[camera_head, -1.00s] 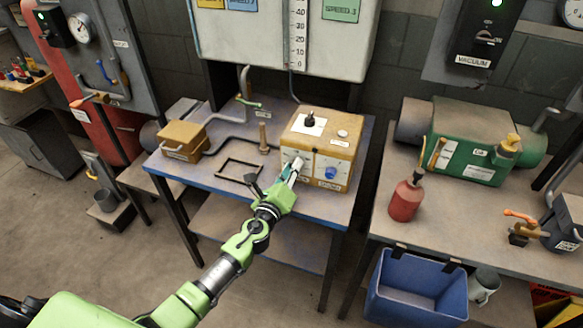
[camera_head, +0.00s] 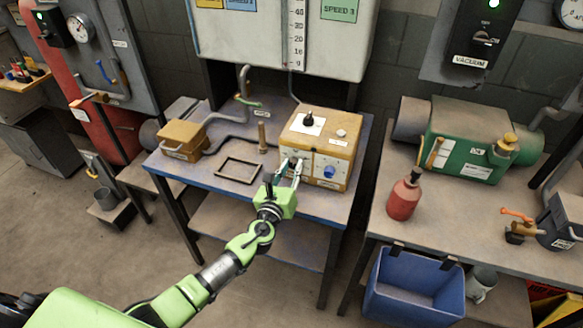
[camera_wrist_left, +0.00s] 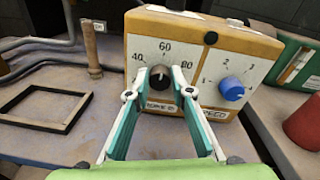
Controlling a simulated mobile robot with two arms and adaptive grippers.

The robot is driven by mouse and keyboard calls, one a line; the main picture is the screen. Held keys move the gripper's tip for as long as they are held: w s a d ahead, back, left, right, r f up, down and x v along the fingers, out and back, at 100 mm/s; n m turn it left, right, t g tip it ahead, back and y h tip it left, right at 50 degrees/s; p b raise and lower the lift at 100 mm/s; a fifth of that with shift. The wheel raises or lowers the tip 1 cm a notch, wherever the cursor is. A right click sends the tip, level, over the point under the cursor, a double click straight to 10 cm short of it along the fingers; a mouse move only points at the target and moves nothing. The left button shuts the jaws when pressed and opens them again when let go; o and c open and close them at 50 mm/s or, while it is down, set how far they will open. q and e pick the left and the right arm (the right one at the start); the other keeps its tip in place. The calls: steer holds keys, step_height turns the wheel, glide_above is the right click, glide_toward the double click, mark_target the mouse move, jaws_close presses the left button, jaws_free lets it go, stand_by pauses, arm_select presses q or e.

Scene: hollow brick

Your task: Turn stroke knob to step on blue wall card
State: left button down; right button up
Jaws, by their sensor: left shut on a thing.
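The yellow-brown control box (camera_head: 320,150) stands on the blue-edged table. On its white front panel, a black knob (camera_wrist_left: 160,78) sits under a dial marked 40, 60 and 80; its pale mark points roughly up toward 60. My left gripper (camera_head: 291,165) reaches the panel from the front. In the left wrist view its fingers (camera_wrist_left: 160,88) are shut on the black knob's two sides. A blue knob (camera_wrist_left: 231,88) with its own numbered dial is to the right. The blue wall card (camera_head: 241,4) is cut off at the top edge, its text unreadable. My right gripper is out of view.
A dark square frame (camera_head: 239,160) and a wooden peg (camera_head: 262,137) stand left of the box. A black-knobbed selector (camera_head: 308,118) is on the box's top. A red bottle (camera_head: 404,197) stands on the right table.

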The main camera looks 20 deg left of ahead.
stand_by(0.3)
arm_select(q)
steer(key=c, duration=1.8)
jaws_free()
steer(key=s, duration=1.2)
steer(key=shift+r, duration=0.35)
